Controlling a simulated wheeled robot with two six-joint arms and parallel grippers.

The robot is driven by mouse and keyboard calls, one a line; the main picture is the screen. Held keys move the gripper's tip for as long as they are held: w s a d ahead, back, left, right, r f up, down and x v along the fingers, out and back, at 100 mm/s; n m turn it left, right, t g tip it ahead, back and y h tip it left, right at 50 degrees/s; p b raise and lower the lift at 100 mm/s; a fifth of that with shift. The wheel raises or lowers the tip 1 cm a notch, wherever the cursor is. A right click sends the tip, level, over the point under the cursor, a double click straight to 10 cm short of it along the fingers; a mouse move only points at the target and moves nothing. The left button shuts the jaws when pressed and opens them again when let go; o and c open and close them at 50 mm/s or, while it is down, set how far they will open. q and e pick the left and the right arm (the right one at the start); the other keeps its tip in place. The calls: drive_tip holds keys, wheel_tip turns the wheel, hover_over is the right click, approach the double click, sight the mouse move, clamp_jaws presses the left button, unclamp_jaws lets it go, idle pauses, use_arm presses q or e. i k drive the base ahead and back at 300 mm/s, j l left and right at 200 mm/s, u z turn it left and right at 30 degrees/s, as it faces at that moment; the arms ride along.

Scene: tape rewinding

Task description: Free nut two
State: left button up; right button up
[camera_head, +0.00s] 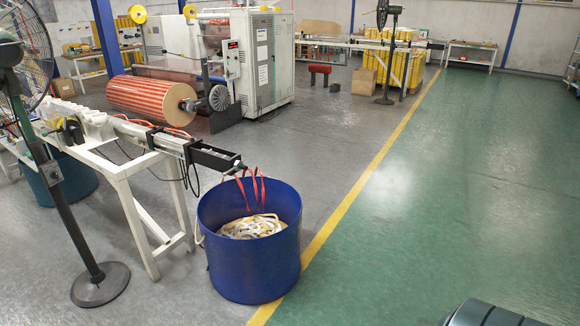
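I cannot make out nut two for certain. A large red-striped roll (146,98) lies on its side on a shaft at the left of the middle. A dark round fitting (188,105) sits on the shaft at the roll's right end; it is too small to tell whether it is a nut. Neither of my grippers is in view.
A white bench (145,205) with a rail runs in front of the roll. A blue drum (252,265) holding pale tape stands at its end. A black fan stand (68,220) is at left. A white machine cabinet (262,62) stands behind. The green floor (440,190) is mostly clear.

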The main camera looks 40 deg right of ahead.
sight(236, 165)
drive_tip(key=z, duration=1)
drive_tip(key=i+l+z, duration=0.1)
drive_tip(key=i, duration=0.7)
drive_tip(key=i+l+z, duration=0.1)
drive_tip(key=i, duration=0.75)
